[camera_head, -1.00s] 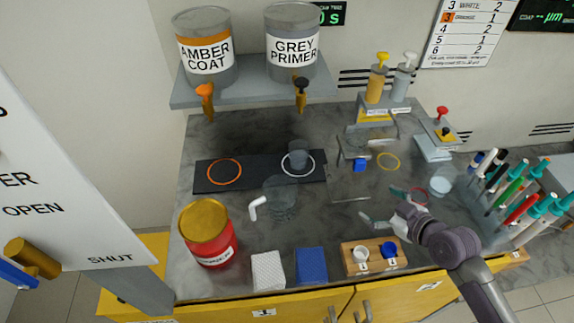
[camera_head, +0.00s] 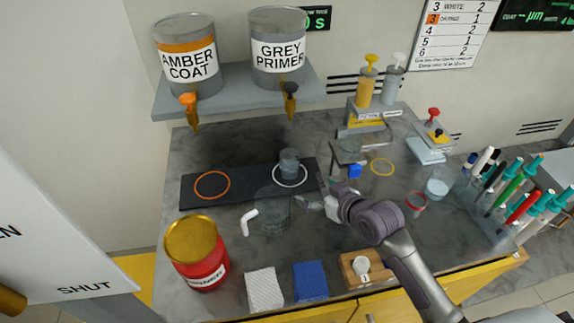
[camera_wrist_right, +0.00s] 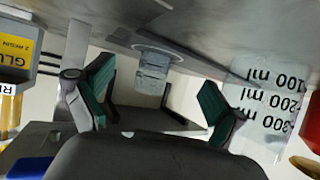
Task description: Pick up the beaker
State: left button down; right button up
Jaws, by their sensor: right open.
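A clear glass jug with a white handle (camera_head: 272,213) stands on the grey counter, left of my right gripper. Its printed ml marks show in the right wrist view (camera_wrist_right: 268,105), at the right. A small clear beaker (camera_head: 289,163) stands inside the white ring on the dark mat; in the right wrist view the beaker (camera_wrist_right: 152,72) shows beyond the gap between the fingers. My right gripper (camera_head: 318,203) is open and empty, close to the mat's right end; its two fingers also show in the right wrist view (camera_wrist_right: 155,100). My left gripper is out of view.
A dark mat (camera_head: 254,187) also carries an orange ring. A red can (camera_head: 197,262), a white block (camera_head: 264,290), a blue block (camera_head: 310,281) and a wooden holder (camera_head: 350,273) line the front. A grey stand (camera_head: 347,152) is behind my gripper. A pen rack (camera_head: 482,210) is right.

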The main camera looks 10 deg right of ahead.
aim_at(296, 169)
jog(key=w+a, duration=0.1)
jog(key=w, duration=0.1)
jog(key=w+a, duration=0.1)
jog(key=w, duration=0.2)
jog(key=w+a, duration=0.1)
jog(key=w, duration=0.2)
jog(key=shift+w+a+p, duration=0.15)
jog(key=shift+a+p, duration=0.05)
jog(key=shift+p, duration=0.2)
jog(key=x, duration=0.5)
jog(key=shift+w+a, duration=0.1)
jog(key=shift+c, duration=0.2)
jog(key=c, duration=1.4)
